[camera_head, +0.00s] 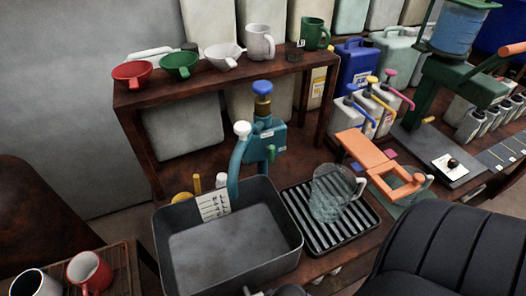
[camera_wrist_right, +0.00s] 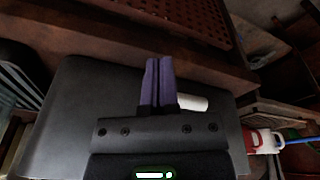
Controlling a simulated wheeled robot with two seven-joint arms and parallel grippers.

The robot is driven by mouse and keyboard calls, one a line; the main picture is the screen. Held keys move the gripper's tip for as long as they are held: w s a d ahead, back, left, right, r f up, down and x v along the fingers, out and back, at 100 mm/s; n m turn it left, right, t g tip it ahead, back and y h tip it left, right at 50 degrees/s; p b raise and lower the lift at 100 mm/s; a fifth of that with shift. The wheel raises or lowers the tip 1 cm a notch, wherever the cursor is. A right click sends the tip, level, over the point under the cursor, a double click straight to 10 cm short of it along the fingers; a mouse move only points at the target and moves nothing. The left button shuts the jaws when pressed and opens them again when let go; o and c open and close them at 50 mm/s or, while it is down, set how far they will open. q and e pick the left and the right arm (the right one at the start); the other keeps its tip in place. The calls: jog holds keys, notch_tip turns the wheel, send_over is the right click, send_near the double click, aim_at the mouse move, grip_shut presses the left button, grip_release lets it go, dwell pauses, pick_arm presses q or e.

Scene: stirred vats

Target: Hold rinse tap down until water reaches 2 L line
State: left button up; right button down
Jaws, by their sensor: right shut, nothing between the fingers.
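A teal tap body (camera_head: 262,140) stands behind the dark grey basin (camera_head: 296,238) in the head view. It has a blue knob (camera_head: 262,88) on top, a white knob (camera_head: 242,128) on its curved spout and a green lever (camera_head: 271,153). Its labels are too small to read. A white card with level marks (camera_head: 213,205) is at the basin's back left. I cannot make out water in the basin. My right gripper (camera_wrist_right: 160,62) shows in the right wrist view with its purple fingers together and empty, apart from the tap. My left gripper is not in view.
A glass jug (camera_head: 331,192) stands on a black ribbed drain tray (camera_head: 300,222) right of the basin. An orange frame (camera_head: 366,150) and several pump bottles are farther right. Red, green and white funnels line the wooden shelf (camera_head: 200,85) above. Mugs (camera_head: 90,272) stand at lower left.

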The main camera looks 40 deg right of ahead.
aim_at(264, 89)
jog(key=w+d+r+t+p, duration=0.1)
jog(key=w+r+t+p, duration=0.2)
jog(key=r, duration=0.8)
jog(key=w+d+r+p, duration=0.2)
jog(key=w+r+p, duration=0.3)
jog(key=r, duration=0.5)
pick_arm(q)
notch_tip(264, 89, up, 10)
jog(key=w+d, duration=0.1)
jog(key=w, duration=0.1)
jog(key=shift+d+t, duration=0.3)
pick_arm(e)
jog(key=w+d+r+m+t+h, duration=0.2)
jog(key=w+d+r+t, duration=0.2)
jog(key=w+d+r, duration=0.2)
jog(key=w+d+r+m+t+h, duration=0.2)
jog(key=w+d+r+t, duration=0.3)
jog(key=d+r, duration=0.6)
notch_tip(264, 89, up, 4)
jog(key=shift+w+d+f+m, duration=0.2)
jog(key=shift+w+m, duration=0.5)
jog(key=shift+w, duration=0.4)
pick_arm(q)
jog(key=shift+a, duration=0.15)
pick_arm(e)
jog(key=shift+w, duration=0.1)
